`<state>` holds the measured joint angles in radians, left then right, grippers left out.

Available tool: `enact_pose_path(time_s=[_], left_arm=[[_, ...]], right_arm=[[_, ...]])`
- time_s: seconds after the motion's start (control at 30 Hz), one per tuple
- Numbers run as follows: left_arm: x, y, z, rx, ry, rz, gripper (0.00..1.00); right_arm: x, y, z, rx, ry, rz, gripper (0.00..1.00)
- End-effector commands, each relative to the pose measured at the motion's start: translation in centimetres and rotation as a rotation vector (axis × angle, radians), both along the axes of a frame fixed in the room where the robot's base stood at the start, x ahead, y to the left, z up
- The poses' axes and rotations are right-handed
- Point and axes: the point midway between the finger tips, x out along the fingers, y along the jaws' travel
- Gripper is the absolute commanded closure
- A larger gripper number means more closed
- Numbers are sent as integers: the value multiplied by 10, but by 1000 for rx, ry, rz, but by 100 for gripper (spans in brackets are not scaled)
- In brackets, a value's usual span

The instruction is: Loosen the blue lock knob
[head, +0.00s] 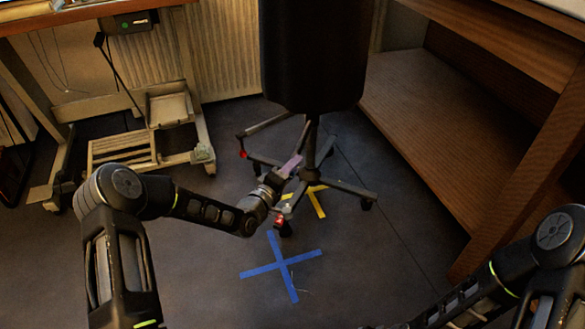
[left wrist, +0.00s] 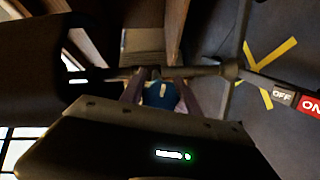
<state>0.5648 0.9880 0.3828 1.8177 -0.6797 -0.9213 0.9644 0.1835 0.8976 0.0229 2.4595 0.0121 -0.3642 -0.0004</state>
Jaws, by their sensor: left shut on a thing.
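The blue lock knob (left wrist: 160,95) shows in the left wrist view between the two purplish fingers of my left gripper (left wrist: 161,92), which is shut on it. In the head view my left gripper (head: 286,172) is low down, beside the central post (head: 313,135) of a black stand, and the knob itself cannot be made out there. A thin dark rod runs sideways just behind the fingers in the wrist view. The knob is partly covered by the fingers and the gripper body. My right forearm enters at the lower right of the head view, with its gripper out of frame.
A large black form (head: 315,50) tops the stand, whose spread legs end in casters. One lever reads OFF (left wrist: 283,97) and ON. Yellow (head: 317,203) and blue (head: 281,268) tape crosses mark the floor. A wooden shelf (head: 440,140) stands right; a wheeled frame (head: 125,150) stands left.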

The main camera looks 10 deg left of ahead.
Motion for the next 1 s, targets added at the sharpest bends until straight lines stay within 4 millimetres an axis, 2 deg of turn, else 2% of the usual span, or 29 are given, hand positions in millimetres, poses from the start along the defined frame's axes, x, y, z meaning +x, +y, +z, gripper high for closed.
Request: enact_pose_path(time_s=[0.33,0.87,0.9,1.0], left_arm=[[0,0,0,-187,16,0,100],[0,-1,1,-220,19,-1,100],[0,-1,1,-220,19,-1,60],[0,-1,1,-220,19,-1,52]], right_arm=[[0,0,0,0,0,0,64],[0,0,0,0,0,0,64],[0,0,0,0,0,0,64],[0,0,0,0,0,0,64]])
